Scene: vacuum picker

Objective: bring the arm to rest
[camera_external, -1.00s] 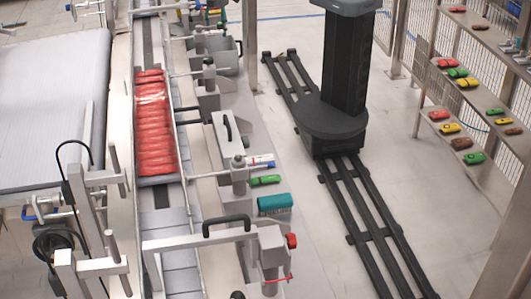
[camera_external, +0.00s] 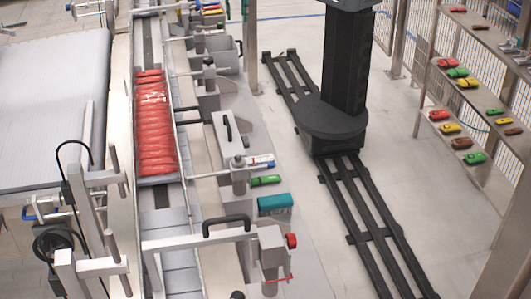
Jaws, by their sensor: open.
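My dark column stands on its round base on the floor rails, right of centre in the external view. My arm and my gripper are outside this view; only the column and base show, and the column's top is cut off by the upper edge.
Black floor rails (camera_external: 362,222) run from upper middle to lower right. A conveyor line (camera_external: 180,240) with red packs (camera_external: 155,125) is on the left, with a teal block (camera_external: 275,204) beside it. Shelves (camera_external: 480,103) of coloured items stand at right. The floor (camera_external: 440,210) between is clear.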

